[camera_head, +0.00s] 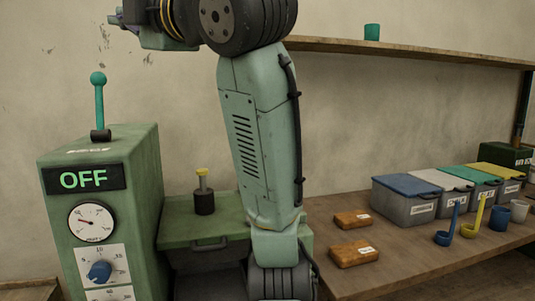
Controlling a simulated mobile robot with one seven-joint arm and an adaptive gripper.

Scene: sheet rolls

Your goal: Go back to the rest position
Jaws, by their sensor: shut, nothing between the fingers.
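My arm rises through the middle of the head view, with its elbow at the top edge. The arm's end reaches to the upper left, where my gripper (117,19) shows small and partly cut off by the top edge. It is shut and empty, in the air above the green machine (140,180) and apart from it. The machine's teal-knobbed lever (99,100) stands upright on top, and its display (84,179) reads OFF.
A green lidded box (185,225) with a yellow-topped black knob (203,192) stands behind my arm. The wooden table (420,265) holds two orange-brown blocks (353,254), lidded bins (405,205), ladles (448,232) and cups (500,218). A shelf (430,55) bears a green cup (371,32).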

